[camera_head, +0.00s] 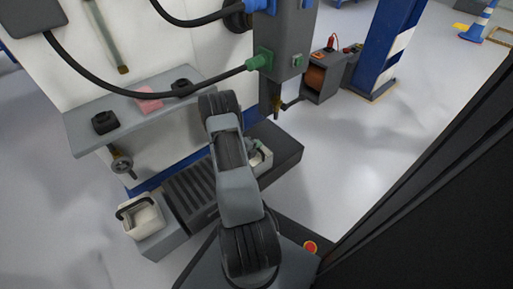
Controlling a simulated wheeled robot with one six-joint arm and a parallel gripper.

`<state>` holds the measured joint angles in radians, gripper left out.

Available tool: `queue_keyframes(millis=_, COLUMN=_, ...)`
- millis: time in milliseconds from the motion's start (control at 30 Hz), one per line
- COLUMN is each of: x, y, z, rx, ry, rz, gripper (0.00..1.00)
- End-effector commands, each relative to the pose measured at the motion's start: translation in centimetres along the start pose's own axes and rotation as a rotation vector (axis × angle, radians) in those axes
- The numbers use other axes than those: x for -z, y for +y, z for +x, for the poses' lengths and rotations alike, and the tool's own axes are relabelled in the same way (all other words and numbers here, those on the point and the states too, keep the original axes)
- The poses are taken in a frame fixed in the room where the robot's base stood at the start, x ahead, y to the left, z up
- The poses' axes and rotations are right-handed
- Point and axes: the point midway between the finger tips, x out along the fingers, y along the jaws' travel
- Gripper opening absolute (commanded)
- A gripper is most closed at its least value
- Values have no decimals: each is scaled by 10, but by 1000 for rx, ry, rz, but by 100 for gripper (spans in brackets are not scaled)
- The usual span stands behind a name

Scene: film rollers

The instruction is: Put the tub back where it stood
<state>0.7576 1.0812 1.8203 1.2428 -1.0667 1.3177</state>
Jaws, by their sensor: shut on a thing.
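A small off-white tub (262,161) shows just right of my arm, over the right part of the machine's dark base. My arm link hides its left side. My gripper (255,147) is mostly hidden behind the arm; a small grey-green part shows at the tub's top, shut on the tub. I cannot tell whether the tub touches the base below it. Another off-white tub (144,218) with a dark arched handle stands upright at the left end of the base, apart from my gripper.
A ribbed dark grate (188,193) lies between the tubs. A grey shelf (82,125) above it holds dark blocks and a pink cloth (149,101). A grey machine head (287,60) with cables hangs above right. Open floor (345,165) lies to the right.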

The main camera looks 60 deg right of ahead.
Motion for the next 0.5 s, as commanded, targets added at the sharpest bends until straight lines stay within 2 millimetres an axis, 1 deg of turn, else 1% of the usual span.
queue_keyframes(millis=200, x=0, y=1, z=0, rx=1, ry=0, rz=0, gripper=0)
queue_keyframes(millis=233, x=0, y=2, z=0, rx=0, ry=0, rz=-1, gripper=17)
queue_keyframes(millis=500, x=0, y=1, z=0, rx=0, ry=0, rz=0, gripper=41)
